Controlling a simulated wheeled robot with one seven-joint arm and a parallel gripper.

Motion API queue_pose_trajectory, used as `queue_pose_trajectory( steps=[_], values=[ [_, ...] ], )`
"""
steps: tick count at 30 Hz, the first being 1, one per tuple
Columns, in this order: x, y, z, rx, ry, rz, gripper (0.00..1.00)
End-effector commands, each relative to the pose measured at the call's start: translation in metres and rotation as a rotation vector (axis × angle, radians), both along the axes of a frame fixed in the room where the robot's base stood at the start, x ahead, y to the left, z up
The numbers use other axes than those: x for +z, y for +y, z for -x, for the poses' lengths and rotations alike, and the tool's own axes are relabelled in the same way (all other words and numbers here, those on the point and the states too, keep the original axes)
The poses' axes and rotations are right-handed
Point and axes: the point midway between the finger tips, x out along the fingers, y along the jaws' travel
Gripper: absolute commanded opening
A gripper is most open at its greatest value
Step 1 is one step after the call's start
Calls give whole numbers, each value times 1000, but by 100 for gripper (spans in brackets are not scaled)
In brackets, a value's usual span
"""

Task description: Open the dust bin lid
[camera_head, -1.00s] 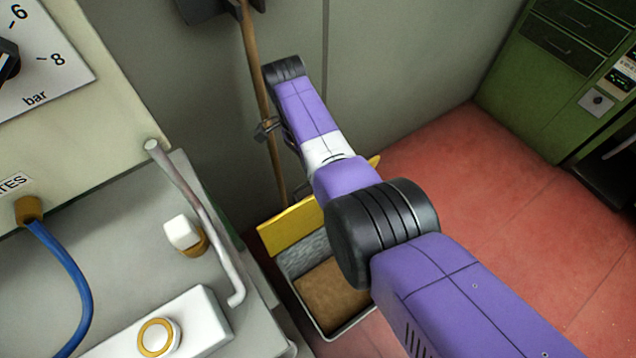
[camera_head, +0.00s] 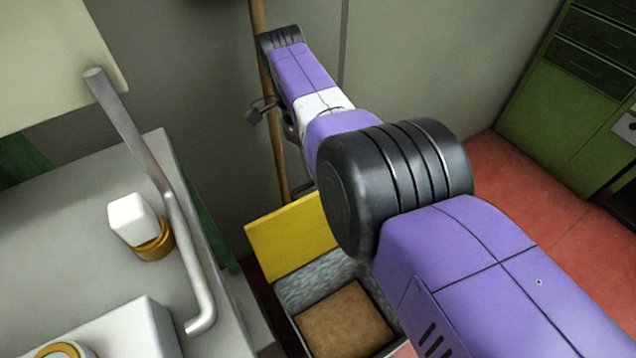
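The dust bin (camera_head: 330,277) is a grey box on the floor, low in the middle of the picture. Its yellow lid (camera_head: 291,237) stands raised and tilted at the bin's back edge, so the inside with its brown bottom (camera_head: 345,322) shows. My purple arm hides the right part of the lid and of the bin. At the arm's far end, small dark parts of my gripper (camera_head: 262,110) show beside the brown pole, above the lid and apart from its visible part. The fingers are too small and hidden to tell whether they are open.
A grey machine bench with a bent metal handle (camera_head: 168,190) and a white-capped brass fitting (camera_head: 140,228) fills the left. A brown pole (camera_head: 271,130) leans on the wall behind the bin. Green drawers (camera_head: 568,110) stand at the right, with clear red floor (camera_head: 535,190) before them.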

Motion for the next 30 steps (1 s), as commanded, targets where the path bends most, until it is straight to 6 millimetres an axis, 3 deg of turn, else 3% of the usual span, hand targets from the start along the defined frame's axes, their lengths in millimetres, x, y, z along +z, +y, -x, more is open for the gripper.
queue_pose_trajectory(
  steps=[15,16,19,30],
  values=[
    [1,1,0,2,4,2,0],
    [2,1,0,2,4,2,15],
    [2,1,0,2,3,1,33],
    [2,1,0,0,2,1,33]
  ],
)
